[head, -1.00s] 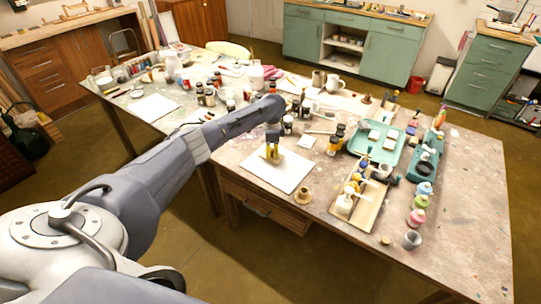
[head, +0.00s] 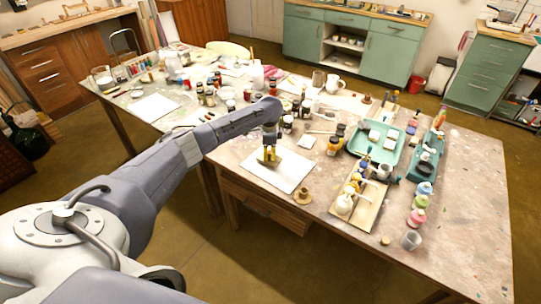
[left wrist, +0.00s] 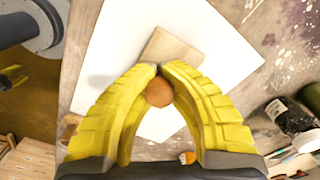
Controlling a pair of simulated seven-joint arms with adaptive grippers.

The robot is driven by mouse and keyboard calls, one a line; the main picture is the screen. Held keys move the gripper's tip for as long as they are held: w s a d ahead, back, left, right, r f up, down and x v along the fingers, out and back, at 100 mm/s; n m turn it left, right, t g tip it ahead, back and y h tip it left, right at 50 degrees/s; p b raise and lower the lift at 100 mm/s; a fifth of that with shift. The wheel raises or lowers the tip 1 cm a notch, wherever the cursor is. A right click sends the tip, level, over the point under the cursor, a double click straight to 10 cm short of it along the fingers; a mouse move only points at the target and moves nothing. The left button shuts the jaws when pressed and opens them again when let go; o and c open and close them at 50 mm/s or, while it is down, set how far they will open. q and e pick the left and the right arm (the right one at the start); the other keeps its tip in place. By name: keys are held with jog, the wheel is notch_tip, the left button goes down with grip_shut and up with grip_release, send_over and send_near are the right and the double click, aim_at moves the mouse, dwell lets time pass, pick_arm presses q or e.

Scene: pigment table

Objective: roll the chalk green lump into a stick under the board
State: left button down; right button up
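My left gripper (head: 268,156) is over the white slab (head: 285,174) on the table. In the left wrist view the yellow fingers (left wrist: 159,72) close around a round brown knob (left wrist: 159,94). The light wooden board (left wrist: 172,48) shows just beyond the fingertips, over the white slab (left wrist: 112,50); the knob appears to be its handle. The fingers hide much of the board. The chalk green lump is not visible; whether it is under the board cannot be seen. My right gripper is out of view.
A small round wooden piece (head: 303,196) stands by the slab's right corner. Dark jars and orange bottles (head: 333,146) stand behind and right of it. A tan tray (head: 362,210) with bottles is further right. The table's front edge lies close below the slab.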

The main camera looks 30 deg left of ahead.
pick_arm(q)
jog(key=shift+s, duration=0.25)
jog(key=shift+r, duration=4.05)
